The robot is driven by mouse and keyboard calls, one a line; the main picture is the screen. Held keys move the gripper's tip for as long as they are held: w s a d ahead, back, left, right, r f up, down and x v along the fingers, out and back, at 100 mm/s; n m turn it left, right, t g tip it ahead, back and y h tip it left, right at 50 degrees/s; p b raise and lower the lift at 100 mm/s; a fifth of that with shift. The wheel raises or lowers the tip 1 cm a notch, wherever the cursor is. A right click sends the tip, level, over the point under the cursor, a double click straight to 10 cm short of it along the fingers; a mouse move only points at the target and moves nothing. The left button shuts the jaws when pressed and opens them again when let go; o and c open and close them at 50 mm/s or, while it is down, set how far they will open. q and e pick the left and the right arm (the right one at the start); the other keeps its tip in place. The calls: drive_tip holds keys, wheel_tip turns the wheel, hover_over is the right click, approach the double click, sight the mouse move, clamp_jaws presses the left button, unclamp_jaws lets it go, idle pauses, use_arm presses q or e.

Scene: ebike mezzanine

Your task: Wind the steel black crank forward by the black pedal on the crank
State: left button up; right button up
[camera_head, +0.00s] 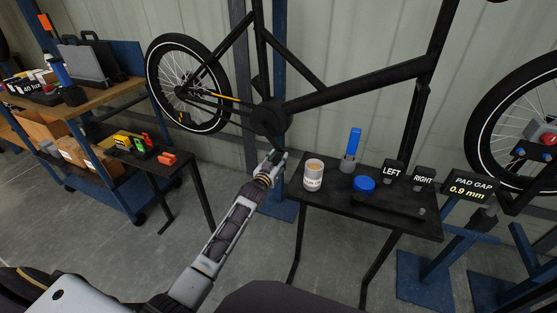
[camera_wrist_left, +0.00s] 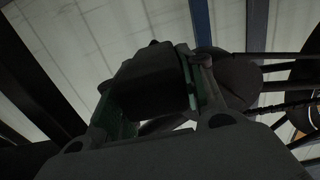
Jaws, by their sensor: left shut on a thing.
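The black bike frame stands raised in the middle of the head view, with its round dark crank area (camera_head: 268,117) at the bottom of the frame. My left gripper (camera_head: 275,157) is just below it. In the left wrist view the gripper's fingers (camera_wrist_left: 150,85) are closed around a dark block, the black pedal (camera_wrist_left: 150,75). The crank arm between pedal and hub is hard to make out against the dark frame. My right gripper is not in view.
A black side table (camera_head: 400,212) to the right holds a cup (camera_head: 313,174), a blue-capped bottle (camera_head: 351,148) and LEFT and RIGHT signs. The rear wheel (camera_head: 187,84) is at left. A tool bench (camera_head: 110,92) and small dark table (camera_head: 150,165) stand further left.

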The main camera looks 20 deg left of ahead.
use_arm(q)
drive_tip(key=a+f, duration=0.2)
drive_tip(key=a, duration=0.1)
drive_tip(key=shift+w+a, duration=0.1)
drive_tip(key=shift+a, duration=0.05)
idle(0.5)
drive_tip(key=shift+a+f, duration=0.2)
drive_tip(key=shift+a, duration=0.45)
drive_tip(key=shift+a+f, duration=0.25)
drive_tip(key=shift+a, duration=0.45)
drive_tip(key=shift+a+f, duration=0.2)
drive_tip(key=shift+a, duration=0.45)
drive_tip(key=shift+w+a, duration=0.1)
drive_tip(key=shift+a, duration=2)
